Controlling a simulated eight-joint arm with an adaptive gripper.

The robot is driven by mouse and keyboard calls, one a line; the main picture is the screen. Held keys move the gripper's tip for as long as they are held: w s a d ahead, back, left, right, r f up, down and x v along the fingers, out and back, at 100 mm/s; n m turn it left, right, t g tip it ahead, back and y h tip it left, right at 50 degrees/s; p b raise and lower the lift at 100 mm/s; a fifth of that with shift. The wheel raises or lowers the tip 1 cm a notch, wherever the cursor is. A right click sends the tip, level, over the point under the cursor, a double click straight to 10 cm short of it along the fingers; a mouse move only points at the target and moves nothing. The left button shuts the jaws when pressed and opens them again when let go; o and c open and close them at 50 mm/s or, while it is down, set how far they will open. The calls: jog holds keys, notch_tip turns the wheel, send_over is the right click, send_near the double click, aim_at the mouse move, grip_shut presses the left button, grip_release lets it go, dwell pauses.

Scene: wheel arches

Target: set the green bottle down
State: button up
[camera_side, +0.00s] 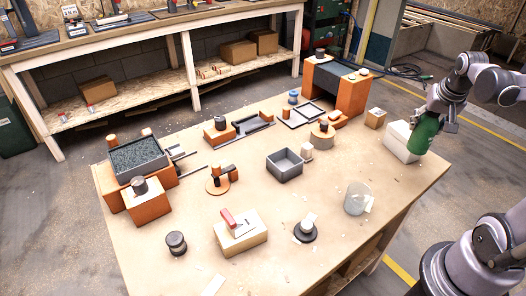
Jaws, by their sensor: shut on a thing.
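The green bottle (423,133) is at the right end of the table, beside and partly in front of a white box (401,141). It looks close to upright, with a slight tilt. My gripper (436,112) is shut on its upper part, coming from the upper right. The gripper hides the bottle's top. I cannot tell whether the bottle's base touches the table or hangs above it.
Several orange and black parts stand at the left. Bare tabletop lies between the cup and the white box.

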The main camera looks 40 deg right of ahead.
jog(key=shift+s+d+r, duration=0.15)
jog(key=shift+r, duration=0.1)
jog(key=w+a+r+n+t+y, duration=0.1)
jog(key=w+a+n, duration=0.4)
jog(key=w, duration=0.6)
jog(key=w+a+r+n+y, duration=0.1)
jog(key=w+a+n, duration=0.1)
jog(key=w+a, duration=0.75)
jog(key=w+a+f+n+y, duration=0.2)
jog(key=w+a+n, duration=0.1)
jog(key=w+a, duration=0.55)
jog(key=shift+t, duration=0.4)
jog(key=shift+w+a+f, duration=1.1)
jog(key=shift+a+f, duration=0.35)
jog(key=shift+f, duration=0.3)
jog(key=shift+w+a+f, duration=1.1)
jog(key=shift+a+f, duration=0.3)
jog(key=shift+f, duration=0.4)
jog(key=shift+w+a+f, duration=1.1)
jog(key=shift+a+f, duration=0.35)
jog(key=shift+f, duration=0.3)
jog(key=shift+f, duration=0.1)
jog(key=o, duration=1.4)
